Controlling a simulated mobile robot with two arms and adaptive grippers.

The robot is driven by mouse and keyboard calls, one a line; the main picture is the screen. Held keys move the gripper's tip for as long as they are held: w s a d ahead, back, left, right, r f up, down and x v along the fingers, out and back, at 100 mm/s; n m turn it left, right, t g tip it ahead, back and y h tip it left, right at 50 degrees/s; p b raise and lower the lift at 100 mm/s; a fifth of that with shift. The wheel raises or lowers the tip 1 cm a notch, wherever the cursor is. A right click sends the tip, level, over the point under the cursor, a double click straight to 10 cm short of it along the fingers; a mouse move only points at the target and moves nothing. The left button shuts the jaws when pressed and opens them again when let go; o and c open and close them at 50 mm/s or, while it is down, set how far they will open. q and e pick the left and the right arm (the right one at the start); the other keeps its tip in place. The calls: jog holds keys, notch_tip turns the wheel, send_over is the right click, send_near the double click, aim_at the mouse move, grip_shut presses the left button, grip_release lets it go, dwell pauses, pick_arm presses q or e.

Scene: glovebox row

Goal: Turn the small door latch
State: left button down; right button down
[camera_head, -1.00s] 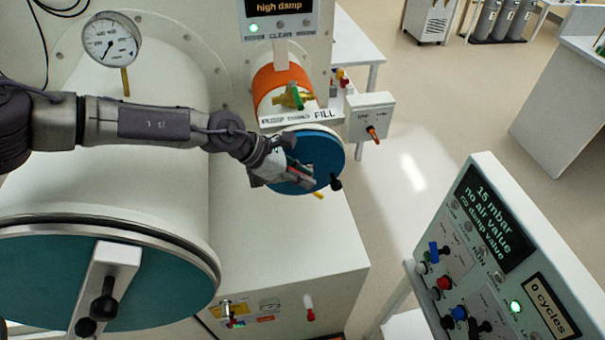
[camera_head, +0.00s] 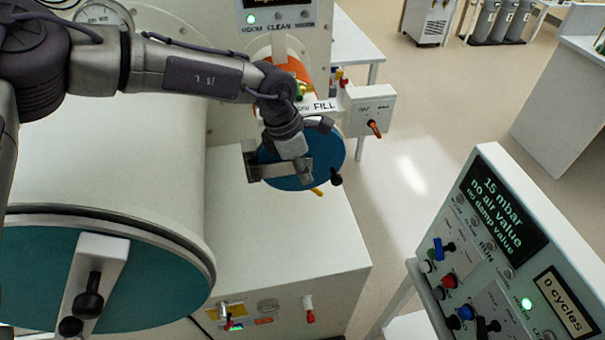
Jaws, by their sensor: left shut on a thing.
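The small round blue door (camera_head: 333,150) closes the end of the small chamber in the middle of the view. A black knob (camera_head: 336,177) shows at its right rim. My left gripper (camera_head: 283,168) is in front of the door's left half, with its wrist coming down from above. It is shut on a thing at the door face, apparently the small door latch. The gripper hides most of the latch, so its angle cannot be told. My right gripper is not in view.
The large blue door (camera_head: 165,275) with its white latch bar (camera_head: 98,262) is at lower left. A switch box (camera_head: 370,105) stands right of the small chamber. A control console (camera_head: 520,250) is at lower right. Open floor lies between.

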pick_arm(q)
jog(key=y+b, duration=0.1)
jog(key=y, duration=0.1)
jog(key=y+b, duration=0.1)
jog(key=y, duration=0.1)
jog(key=shift+w+d+f+g+y+b, duration=0.1)
jog(key=shift+d+f+g+y+b, duration=0.1)
jog(key=shift+g+y+b, duration=0.15)
jog(key=g+y+b, duration=0.1)
jog(key=y+b, duration=0.1)
jog(key=y, duration=0.2)
jog(key=shift+f, duration=0.1)
jog(key=shift+y+b, duration=0.5)
jog(key=shift+y, duration=0.25)
jog(key=c, duration=1.4)
grip_release()
jog(key=shift+o, duration=0.2)
